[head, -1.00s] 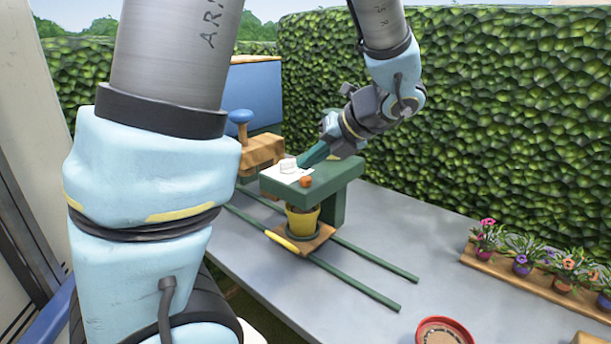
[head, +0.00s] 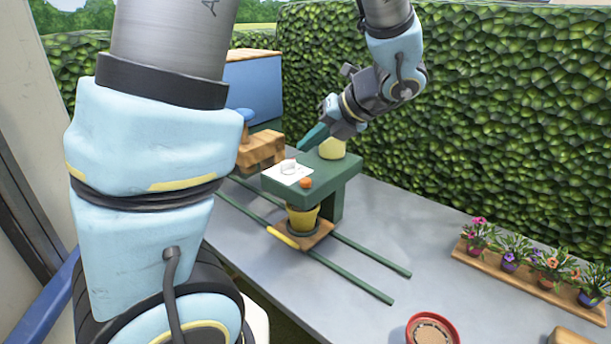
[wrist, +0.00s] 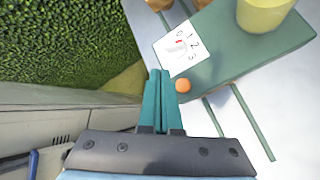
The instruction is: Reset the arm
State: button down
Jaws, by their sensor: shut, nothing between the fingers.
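My gripper (head: 308,145) is above the green stand, near the white card, in the head view. In the wrist view its two teal fingers (wrist: 160,76) lie side by side, closed, with nothing between them. The green stand (head: 338,181) carries a white dial card (head: 287,172) with numbers, also in the wrist view (wrist: 173,56). An orange knob (head: 306,183) sits beside the card, and in the wrist view it (wrist: 183,85) is just right of the fingertips.
A yellow pot (head: 302,219) stands on a wooden carrier (head: 289,238) between green rails (head: 362,273) under the stand. A yellowish container (head: 331,148) is on the stand's rear. Potted flowers in a wooden tray (head: 520,277) and a red pot (head: 413,334) are at right. A hedge (head: 480,110) stands behind.

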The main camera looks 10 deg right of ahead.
dwell(0.3)
jog(key=s+a+f+n+g+h, duration=0.1)
jog(key=a+n, duration=0.3)
jog(key=n, duration=0.7)
jog(key=s+a+f+n+g+h, duration=0.2)
jog(key=s+a+f+n+h, duration=0.1)
jog(key=n, duration=0.8)
jog(key=s+a+f+n+g+h, duration=0.1)
jog(key=a+n, duration=0.5)
jog(key=n, duration=0.6)
notch_tip(320, 180, down, 3)
jog(key=shift+s+a+r+h, duration=0.1)
jog(key=shift+s+a+h, duration=0.25)
jog(key=shift+s+h, duration=0.6)
